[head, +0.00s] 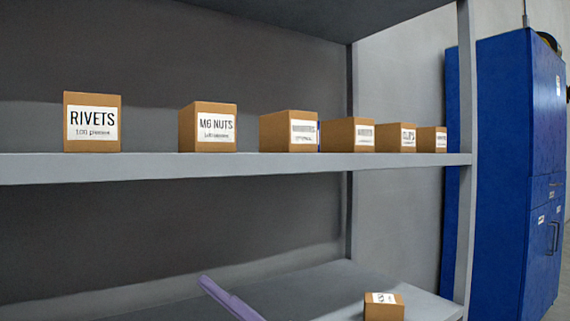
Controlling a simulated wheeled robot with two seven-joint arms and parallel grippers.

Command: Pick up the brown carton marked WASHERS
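Several brown cartons with white labels stand in a row on the upper shelf. The leftmost carton (92,122) reads RIVETS, and the carton right of it (208,127) reads M6 NUTS. The labels on the third carton (288,131), the fourth carton (347,134), the fifth carton (395,137) and the rightmost carton (432,139) are too blurred or small to read. I cannot tell which one is marked WASHERS. Neither of my grippers is recognisable in the head view.
The grey upper shelf (180,168) has gaps between its left cartons. Another small labelled carton (384,307) sits low at right, on the lower shelf (310,292). A slim purple bar (230,300) of unclear kind rises nearby. A post (466,110) and blue cabinet (505,160) bound the right.

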